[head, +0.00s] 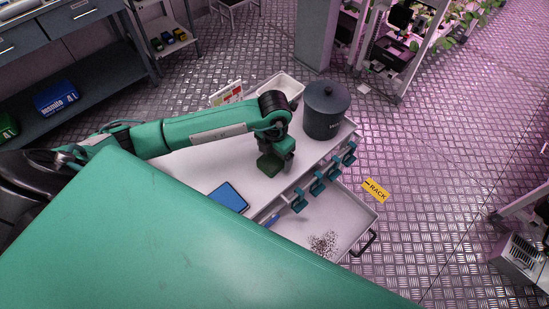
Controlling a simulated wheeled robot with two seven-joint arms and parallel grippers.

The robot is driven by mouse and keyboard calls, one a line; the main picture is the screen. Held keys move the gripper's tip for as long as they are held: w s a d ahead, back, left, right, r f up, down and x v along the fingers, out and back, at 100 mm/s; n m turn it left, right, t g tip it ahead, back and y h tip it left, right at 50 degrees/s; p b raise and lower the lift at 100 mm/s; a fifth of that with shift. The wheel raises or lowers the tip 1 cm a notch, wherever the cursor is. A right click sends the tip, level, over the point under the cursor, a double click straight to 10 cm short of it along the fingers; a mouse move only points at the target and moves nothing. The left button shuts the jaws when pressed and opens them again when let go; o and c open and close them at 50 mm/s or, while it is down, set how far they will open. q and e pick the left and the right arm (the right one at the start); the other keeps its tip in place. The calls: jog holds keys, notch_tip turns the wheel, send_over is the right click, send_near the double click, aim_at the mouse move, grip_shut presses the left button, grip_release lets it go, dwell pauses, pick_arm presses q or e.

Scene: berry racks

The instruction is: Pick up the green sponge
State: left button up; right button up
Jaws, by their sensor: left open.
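The green sponge (268,165) is a small dark green block on the white worktop (190,175). My left gripper (280,164) points down right at the sponge, with a dark finger at its right side. The left gripper is open. Whether its fingers touch the sponge cannot be told, and the far side of the sponge is partly hidden by the gripper. My right gripper is not in view.
A dark lidded pot (326,112) stands behind the gripper. A white bin (281,86) and a blue pad (228,197) are on the worktop. An open drawer (348,208) with dark bits juts out at the front, below several teal clips (317,184).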

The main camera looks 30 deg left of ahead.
aim_at(275, 157)
pick_arm(q)
jog(key=c, duration=1.1)
jog(key=shift+o, duration=0.2)
jog(key=shift+r, duration=0.1)
notch_tip(275, 157, up, 20)
jog(key=b, duration=0.3)
